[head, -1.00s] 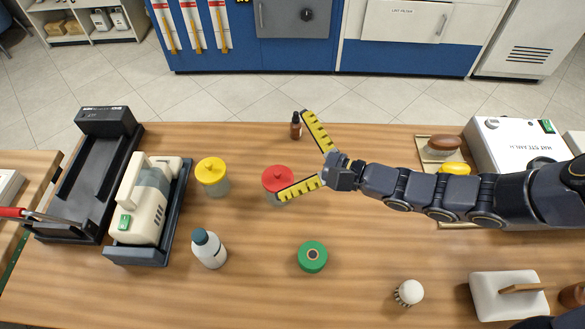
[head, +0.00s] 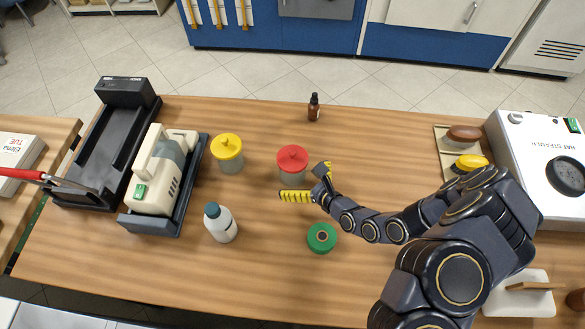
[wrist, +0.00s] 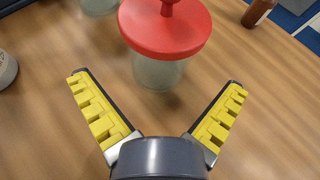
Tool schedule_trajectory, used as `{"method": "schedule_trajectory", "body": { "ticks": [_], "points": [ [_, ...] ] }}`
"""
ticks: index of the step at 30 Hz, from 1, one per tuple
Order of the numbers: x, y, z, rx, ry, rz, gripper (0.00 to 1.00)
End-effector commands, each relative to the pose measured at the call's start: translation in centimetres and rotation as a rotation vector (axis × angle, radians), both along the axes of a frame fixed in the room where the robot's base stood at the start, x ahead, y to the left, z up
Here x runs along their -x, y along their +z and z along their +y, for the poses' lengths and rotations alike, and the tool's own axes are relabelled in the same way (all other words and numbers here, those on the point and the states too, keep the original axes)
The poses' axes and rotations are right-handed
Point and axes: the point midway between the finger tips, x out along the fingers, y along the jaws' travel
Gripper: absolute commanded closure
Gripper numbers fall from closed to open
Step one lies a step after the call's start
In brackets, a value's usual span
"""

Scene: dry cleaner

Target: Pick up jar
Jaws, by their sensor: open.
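A jar with a red knobbed lid (head: 292,158) and a frosted body stands upright on the wooden table in the head view. In the wrist view the red-lidded jar (wrist: 165,30) stands ahead of my gripper (wrist: 158,105), whose yellow-padded fingers are spread wide with nothing between them. In the head view my gripper (head: 305,182) is low, on the near side of the jar. A second jar with a yellow lid (head: 227,150) stands to the left. The task does not say which jar.
A white bottle with a teal cap (head: 220,223) and a green round item (head: 322,238) stand nearer. A brown bottle (head: 314,107) stands behind the red-lidded jar. A cream device (head: 158,180) sits in a dark tray at left. A hat steamer (head: 535,150) is at right.

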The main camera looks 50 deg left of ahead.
Motion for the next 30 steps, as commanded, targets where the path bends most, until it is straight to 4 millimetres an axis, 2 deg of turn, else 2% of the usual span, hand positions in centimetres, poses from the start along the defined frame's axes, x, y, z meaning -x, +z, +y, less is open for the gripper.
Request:
{"method": "schedule_trajectory", "body": {
  "ticks": [9,18,19,20,21,23,30],
  "points": [
    [0.0,-1.8,3.8,0.001,0.005,-0.002,0.00],
    [-0.1,-1.9,4.3,-0.003,0.001,0.000,0.00],
    [-0.1,-1.9,4.3,-0.003,0.001,-0.001,0.09],
    [-0.1,-1.9,4.3,-0.003,0.001,-0.001,0.21],
    [-0.1,-1.9,4.3,-0.003,0.001,-0.001,0.38],
    [-0.1,-1.9,4.3,-0.003,0.001,-0.001,0.60],
    [-0.1,-1.9,4.3,-0.003,0.001,-0.001,0.63]
  ]
}}
